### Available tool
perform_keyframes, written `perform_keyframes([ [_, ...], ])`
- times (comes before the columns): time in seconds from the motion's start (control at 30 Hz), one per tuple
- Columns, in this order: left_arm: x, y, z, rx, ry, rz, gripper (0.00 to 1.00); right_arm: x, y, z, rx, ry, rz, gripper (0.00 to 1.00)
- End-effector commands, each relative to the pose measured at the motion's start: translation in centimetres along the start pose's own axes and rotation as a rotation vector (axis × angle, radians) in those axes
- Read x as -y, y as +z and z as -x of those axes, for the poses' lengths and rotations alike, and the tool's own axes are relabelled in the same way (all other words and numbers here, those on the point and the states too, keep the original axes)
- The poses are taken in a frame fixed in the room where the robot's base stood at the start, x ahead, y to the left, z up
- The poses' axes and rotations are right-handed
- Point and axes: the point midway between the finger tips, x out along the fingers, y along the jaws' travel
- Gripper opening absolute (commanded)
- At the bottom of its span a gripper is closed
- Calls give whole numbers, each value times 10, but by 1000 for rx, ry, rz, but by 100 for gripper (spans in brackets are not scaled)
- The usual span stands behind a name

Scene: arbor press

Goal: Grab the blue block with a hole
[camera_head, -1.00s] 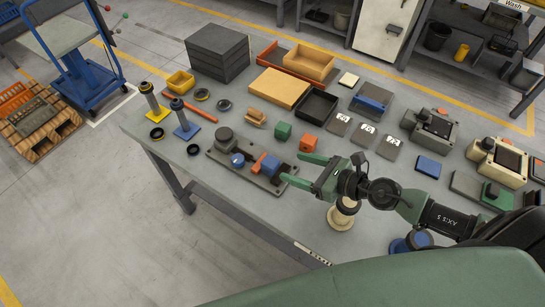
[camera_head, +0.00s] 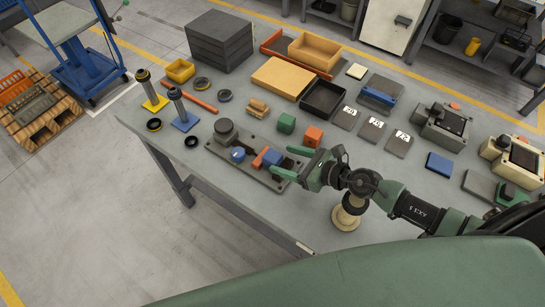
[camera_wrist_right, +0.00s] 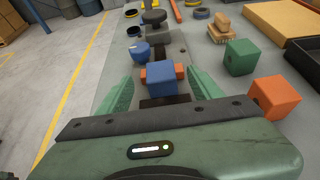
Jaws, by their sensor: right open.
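The blue block (camera_head: 273,157) sits on a dark fixture plate (camera_head: 222,150) near the table's front edge. An orange bar (camera_head: 260,157) is at its side. In the wrist view the blue block (camera_wrist_right: 161,76) has orange showing on both sides; its hole cannot be made out. My right gripper (camera_head: 284,163) is open and empty, its green fingertips close to the block. In the wrist view its fingers (camera_wrist_right: 160,85) lie left and right of the block, with gaps. Whether the block is fully between the tips is unclear. My left gripper is not in view.
On the same plate stand a blue round knob (camera_head: 237,154) and a dark grey cylinder (camera_head: 225,130). A green cube (camera_head: 286,122) and an orange cube (camera_head: 313,136) stand behind the right gripper. A beige round stand (camera_head: 347,214) is below the arm.

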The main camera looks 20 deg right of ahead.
Motion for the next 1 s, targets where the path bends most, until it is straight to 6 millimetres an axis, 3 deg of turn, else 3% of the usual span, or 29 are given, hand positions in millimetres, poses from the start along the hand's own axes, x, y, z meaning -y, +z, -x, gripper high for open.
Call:
perform_keyframes([
  [0.2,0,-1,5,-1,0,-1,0,-1,2,-27,1,0,0,65],
  [0.47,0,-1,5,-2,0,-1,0,-1,0,-30,0,1,1,65],
  [0.7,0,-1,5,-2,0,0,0,-1,1,-30,0,0,1,1],
  [1.0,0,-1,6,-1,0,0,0,0,3,-29,3,-1,1,0],
])
